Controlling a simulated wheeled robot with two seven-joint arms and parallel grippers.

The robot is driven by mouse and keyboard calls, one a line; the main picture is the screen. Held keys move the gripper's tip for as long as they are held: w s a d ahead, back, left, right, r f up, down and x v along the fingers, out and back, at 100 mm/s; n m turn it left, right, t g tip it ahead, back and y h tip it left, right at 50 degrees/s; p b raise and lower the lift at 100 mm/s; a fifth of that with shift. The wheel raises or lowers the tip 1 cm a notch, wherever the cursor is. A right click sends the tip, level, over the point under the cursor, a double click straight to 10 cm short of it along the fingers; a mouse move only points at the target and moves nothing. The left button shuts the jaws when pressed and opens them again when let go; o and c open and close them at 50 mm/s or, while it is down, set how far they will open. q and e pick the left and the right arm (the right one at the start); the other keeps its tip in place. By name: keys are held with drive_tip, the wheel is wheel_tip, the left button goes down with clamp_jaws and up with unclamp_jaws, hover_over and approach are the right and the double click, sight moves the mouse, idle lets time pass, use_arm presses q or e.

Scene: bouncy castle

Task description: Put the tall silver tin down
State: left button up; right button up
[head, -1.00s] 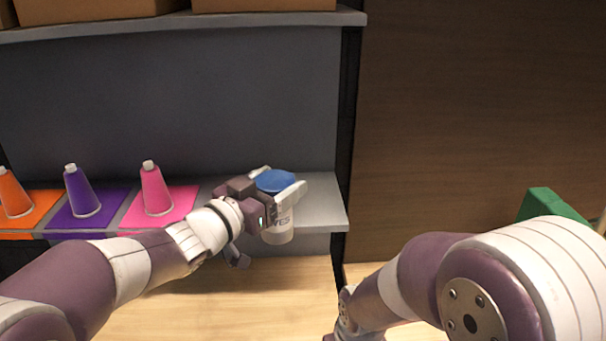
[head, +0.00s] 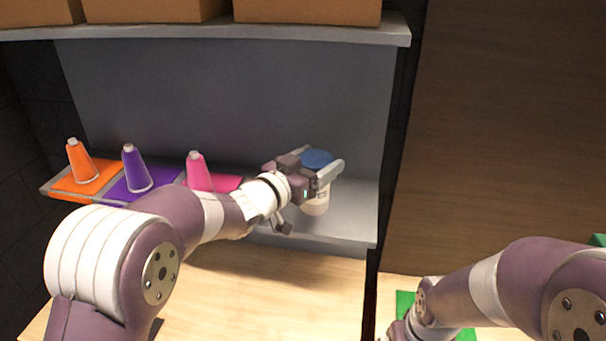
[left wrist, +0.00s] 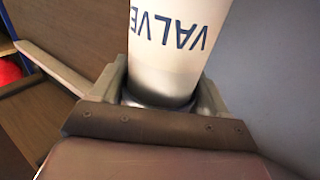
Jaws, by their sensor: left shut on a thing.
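The tall silver tin (head: 317,203) has a blue lid and a pale body with dark lettering. My left gripper (head: 320,166) is shut on it, with a finger on either side. The tin looks upright over the bare right part of the lower shelf (head: 350,215); I cannot tell whether its base touches the shelf. In the left wrist view the tin (left wrist: 180,35) stands between the fingers, its lettering reading "VALVE" upside down. My right arm enters from the right; its gripper is cut off at the bottom edge.
An orange cone (head: 82,162), a purple cone (head: 136,168) and a pink cone (head: 199,172) stand on matching mats, left of the tin. Brown boxes (head: 305,10) sit on the upper shelf (head: 220,31). A dark upright (head: 392,165) bounds the shelf's right end.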

use_arm(q)
drive_tip(key=w+a+f+p, duration=0.2)
drive_tip(key=w+f+p, duration=0.1)
drive_tip(key=f, duration=0.4)
drive_tip(key=shift+w+a, duration=0.4)
drive_tip(key=shift+w, duration=0.05)
drive_tip(key=shift+f, duration=0.1)
